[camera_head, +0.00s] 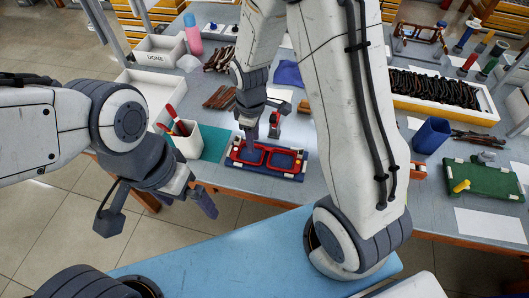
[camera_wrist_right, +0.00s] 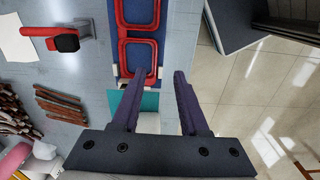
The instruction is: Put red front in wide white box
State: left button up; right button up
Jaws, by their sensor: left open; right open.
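The red front (camera_head: 262,156) is a red eyeglass front lying on a blue holder (camera_head: 297,176) near the bench's front edge. In the right wrist view the red front (camera_wrist_right: 138,41) runs up from just beyond the fingertips. My right gripper (camera_head: 264,130) is open and empty, above the front in the head view; its fingers (camera_wrist_right: 157,75) sit near the front's close end. My left gripper (camera_head: 156,212) is open and empty, left of the bench edge. A white box (camera_head: 158,58) marked DONE stands at the back left; another white box (camera_head: 147,88) is nearer.
A white cup (camera_head: 186,141) with red-handled tools stands on a teal mat (camera_head: 215,142) left of the front. A red-and-black tool (camera_head: 274,124) stands behind the front. Brown pieces (camera_head: 219,97), a blue cup (camera_head: 432,136) and a green pad (camera_head: 485,181) lie around.

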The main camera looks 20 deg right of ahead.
send_over(256, 163)
jog(key=f, duration=0.6)
jog(key=shift+s+d+f, duration=0.15)
jog(key=shift+d+f, duration=0.05)
jog(key=shift+f, duration=0.05)
jog(key=shift+a+f+p, duration=0.15)
jog(key=shift+f+p, duration=0.2)
jog(key=shift+f, duration=1.15)
jog(key=shift+a+f+p, duration=0.15)
jog(key=shift+f+p, duration=0.2)
jog(key=shift+f, duration=1.1)
grip_shut()
